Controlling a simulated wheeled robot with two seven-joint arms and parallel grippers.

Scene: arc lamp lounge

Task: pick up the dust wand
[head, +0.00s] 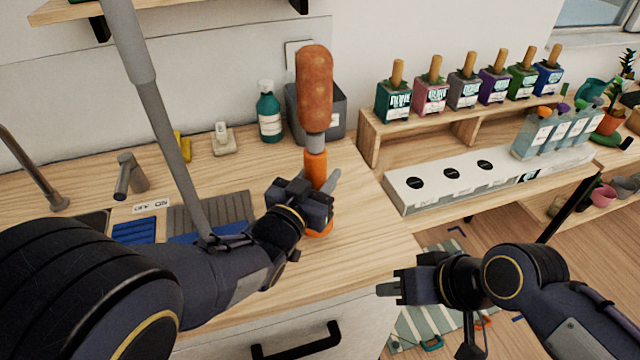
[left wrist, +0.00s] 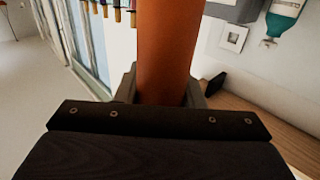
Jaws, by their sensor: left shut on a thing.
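The dust wand (head: 314,95) stands upright in the head view, with a fuzzy orange-brown head, a grey collar and an orange handle. My left gripper (head: 318,190) is shut around the orange handle, above the wooden counter. An orange base (head: 318,231) shows below the gripper, at the counter; I cannot tell whether it touches the wood. In the left wrist view the orange handle (left wrist: 166,50) runs up between my fingers. My right gripper (head: 388,289) is off to the right, beyond the counter edge, with nothing visible in it; its finger gap is unclear.
To the right, a wooden shelf (head: 372,140) holds several colored bottles, beside a white box (head: 425,190) with black discs. A striped rug (head: 425,318) lies below.

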